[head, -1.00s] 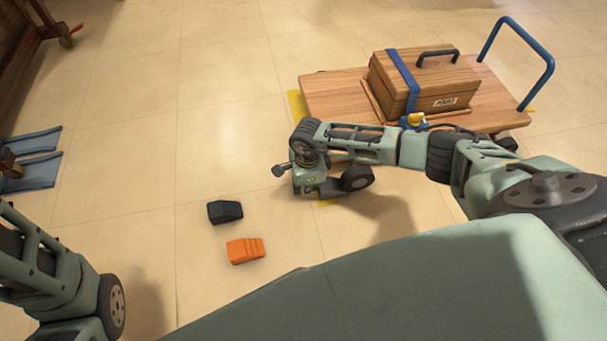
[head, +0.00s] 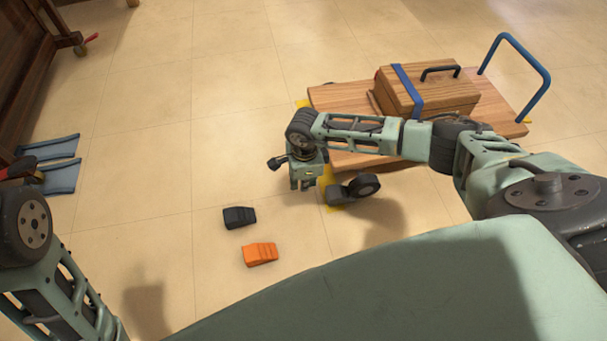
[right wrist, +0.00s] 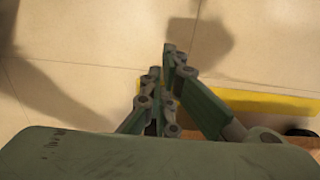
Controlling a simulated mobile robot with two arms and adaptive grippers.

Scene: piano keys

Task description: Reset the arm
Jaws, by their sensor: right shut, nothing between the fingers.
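My right arm reaches in from the right in the head view, bent down at its wrist. Its right gripper (head: 302,184) hangs above the floor, to the left of the wooden cart. In the right wrist view, the fingers of the right gripper (right wrist: 167,75) are together, with nothing between them and pale floor tiles below.
The flat wooden cart (head: 335,100) with a blue handle (head: 540,88) carries a wooden box (head: 405,92). A black wedge (head: 239,217) and an orange wedge (head: 260,254) lie on the floor. Blue flat pieces (head: 58,175) lie at left.

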